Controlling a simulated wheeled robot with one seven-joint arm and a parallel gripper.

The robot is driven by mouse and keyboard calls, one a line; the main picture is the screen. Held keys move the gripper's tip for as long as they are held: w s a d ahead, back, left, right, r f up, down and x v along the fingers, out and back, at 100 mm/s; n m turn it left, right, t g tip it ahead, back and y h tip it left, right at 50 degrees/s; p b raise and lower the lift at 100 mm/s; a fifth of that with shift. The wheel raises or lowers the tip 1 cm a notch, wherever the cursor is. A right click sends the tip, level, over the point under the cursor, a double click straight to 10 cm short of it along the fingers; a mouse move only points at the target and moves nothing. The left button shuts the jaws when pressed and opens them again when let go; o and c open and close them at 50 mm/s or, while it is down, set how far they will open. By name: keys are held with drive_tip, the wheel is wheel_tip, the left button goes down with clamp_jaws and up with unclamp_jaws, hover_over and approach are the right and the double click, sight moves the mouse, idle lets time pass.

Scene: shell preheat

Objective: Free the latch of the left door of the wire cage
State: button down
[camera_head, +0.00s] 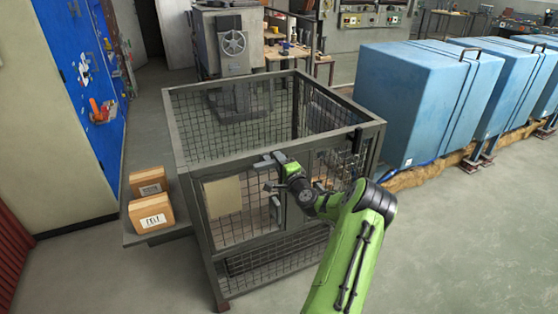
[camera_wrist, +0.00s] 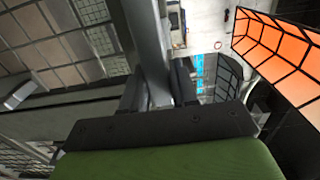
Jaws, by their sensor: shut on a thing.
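The wire cage (camera_head: 187,175) stands on the floor in front of me, a grey frame with mesh sides. Its left door (camera_head: 243,228) faces me and looks closed, with a beige plate (camera_head: 223,197) on it and a grey upright handle at its right side (camera_head: 277,210). The latch (camera_head: 264,163) is a small grey piece at the top of this door. My gripper (camera_head: 277,161) is at the latch, partly hidden by my wrist. In the wrist view its dark fingers (camera_wrist: 157,88) are shut on a grey bar (camera_wrist: 146,40), which I take for the latch.
Two cardboard boxes (camera_head: 151,203) sit on a low shelf left of the cage. Blue covered blocks (camera_head: 415,105) stand in a row on the right. An orange panel with black bars (camera_wrist: 280,50) shows in the wrist view. Open floor (camera_head: 460,250) lies to the right.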

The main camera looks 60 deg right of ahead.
drive_tip(key=shift+f, duration=0.1)
idle(0.4)
drive_tip(key=c, duration=1)
unclamp_jaws()
drive_tip(key=shift+o, duration=0.2)
drive_tip(key=v, duration=1.5)
drive_tip(key=shift+s+a+b, duration=0.2)
drive_tip(key=shift+s+b, duration=0.15)
drive_tip(key=shift+b, duration=0.1)
